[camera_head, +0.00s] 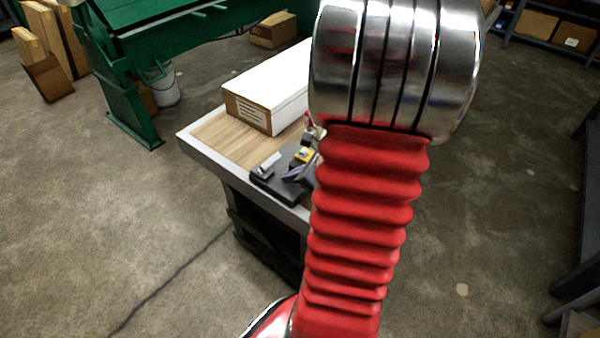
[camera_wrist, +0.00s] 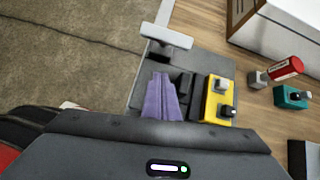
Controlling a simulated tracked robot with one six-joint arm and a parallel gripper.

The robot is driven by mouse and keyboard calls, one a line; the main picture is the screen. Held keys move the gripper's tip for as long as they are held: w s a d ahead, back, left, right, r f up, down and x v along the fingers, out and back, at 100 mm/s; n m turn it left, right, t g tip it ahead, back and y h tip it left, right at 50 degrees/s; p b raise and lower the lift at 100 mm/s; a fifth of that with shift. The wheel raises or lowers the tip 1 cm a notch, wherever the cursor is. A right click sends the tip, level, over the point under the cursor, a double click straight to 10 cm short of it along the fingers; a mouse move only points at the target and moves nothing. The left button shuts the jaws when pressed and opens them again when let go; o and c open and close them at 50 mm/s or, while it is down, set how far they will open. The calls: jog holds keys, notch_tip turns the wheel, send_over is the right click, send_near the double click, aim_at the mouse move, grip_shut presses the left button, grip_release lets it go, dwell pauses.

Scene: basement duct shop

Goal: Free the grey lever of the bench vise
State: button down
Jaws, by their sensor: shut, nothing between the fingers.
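The bench vise shows as a dark grey base (camera_wrist: 198,65) at the bench's near edge, also in the head view (camera_head: 278,187). The grey lever (camera_wrist: 166,36), a light T-shaped bar, is at its far end in the wrist view and at its left in the head view (camera_head: 268,163). A pleated purple piece (camera_wrist: 163,98), like cloth, lies on the vise below the lever. Its lower end is hidden behind my gripper (camera_wrist: 155,145), whose grey body fills the bottom of the wrist view. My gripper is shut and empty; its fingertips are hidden.
A yellow block (camera_wrist: 218,100) with two knobs sits beside the purple piece. A white-topped box (camera_head: 270,85) occupies the bench (camera_head: 210,132). My arm hides the bench's right side.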

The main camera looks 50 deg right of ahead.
aim_at(266, 166)
jog(key=shift+w+a+r, duration=0.2)
jog(key=shift+w+r, duration=0.3)
jog(key=shift+w, duration=0.35)
jog(key=shift+w+a+r, duration=0.15)
jog(key=shift+w+r, duration=0.3)
jog(key=shift+w, duration=0.35)
jog(key=shift+d, duration=0.15)
jog(key=shift+r, duration=0.1)
